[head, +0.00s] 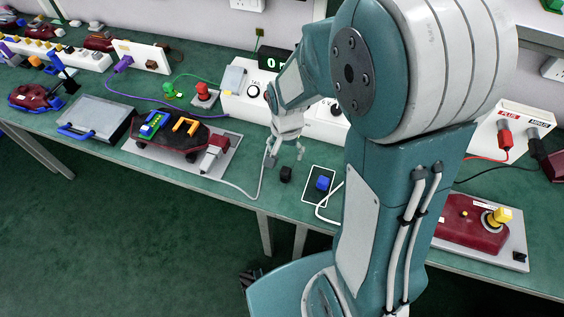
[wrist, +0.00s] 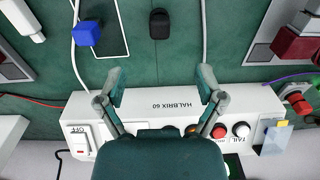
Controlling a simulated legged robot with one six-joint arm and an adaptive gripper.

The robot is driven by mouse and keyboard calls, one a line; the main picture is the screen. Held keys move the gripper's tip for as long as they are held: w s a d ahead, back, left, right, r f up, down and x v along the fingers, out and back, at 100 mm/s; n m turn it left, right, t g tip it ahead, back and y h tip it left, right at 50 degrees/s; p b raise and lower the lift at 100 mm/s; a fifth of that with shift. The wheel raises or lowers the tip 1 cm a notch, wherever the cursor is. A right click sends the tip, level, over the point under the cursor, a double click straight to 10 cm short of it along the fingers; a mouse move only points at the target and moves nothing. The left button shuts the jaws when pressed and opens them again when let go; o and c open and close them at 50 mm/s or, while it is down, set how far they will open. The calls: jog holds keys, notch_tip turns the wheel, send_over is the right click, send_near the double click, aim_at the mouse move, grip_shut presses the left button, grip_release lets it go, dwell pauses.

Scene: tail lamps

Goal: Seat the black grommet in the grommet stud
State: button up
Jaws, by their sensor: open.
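A small black block-like piece, apparently the black grommet (head: 286,174), lies on the green table just in front of my gripper. It also shows in the wrist view (wrist: 159,23), at top centre, beyond the fingertips and apart from them. My gripper (head: 285,157) is open and empty above the table, its fingers wide apart in the wrist view (wrist: 160,80). I cannot pick out the grommet stud with certainty. A red lamp unit (head: 470,222) on a grey plate stands at the right, with a yellow part on top and a small black piece at the plate's corner.
A white control box (wrist: 85,110) stands behind. Cables cross the table near the gripper. My arm hides part of the right side.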

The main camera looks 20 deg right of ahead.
aim_at(286, 170)
jog(key=shift+w+a+f+m, duration=0.15)
jog(key=shift+w+f, duration=0.05)
jog(key=shift+f, duration=0.35)
jog(key=shift+w+a+f+m, duration=0.1)
jog(key=shift+w+f+m, duration=0.1)
jog(key=shift+f, duration=0.35)
jog(key=f, duration=0.4)
jog(key=shift+d+f, duration=0.25)
jog(key=shift+f, duration=0.05)
jog(key=shift+d+f, duration=0.2)
jog(key=shift+f, duration=2.95)
jog(key=c, duration=1)
